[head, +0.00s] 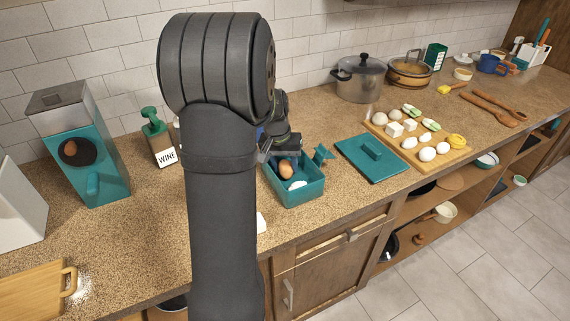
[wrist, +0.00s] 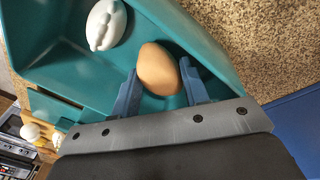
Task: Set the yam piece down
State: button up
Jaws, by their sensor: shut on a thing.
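The yam piece (wrist: 158,70) is a smooth, orange-brown, egg-shaped thing between the two blue-grey fingers of my gripper (wrist: 161,88) in the wrist view. My gripper is shut on it. In the head view the yam piece (head: 286,170) shows inside the outline of an open teal box (head: 298,198), below my gripper (head: 283,152). Whether it touches the box floor I cannot tell. A white rounded piece (wrist: 106,25) lies in the same box, apart from the yam piece. My arm hides part of the counter in the head view.
A teal lid (head: 372,168) lies right of the box, then a wooden board (head: 456,156) with eggs and white pieces. A green-topped wine bottle (head: 158,140) and a teal dispenser (head: 103,186) stand left. The counter's front edge is close to the box.

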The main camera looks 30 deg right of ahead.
jog(key=shift+f, duration=0.15)
jog(key=o, duration=1)
notch_tip(320, 180, up, 12)
jog(key=a, duration=0.2)
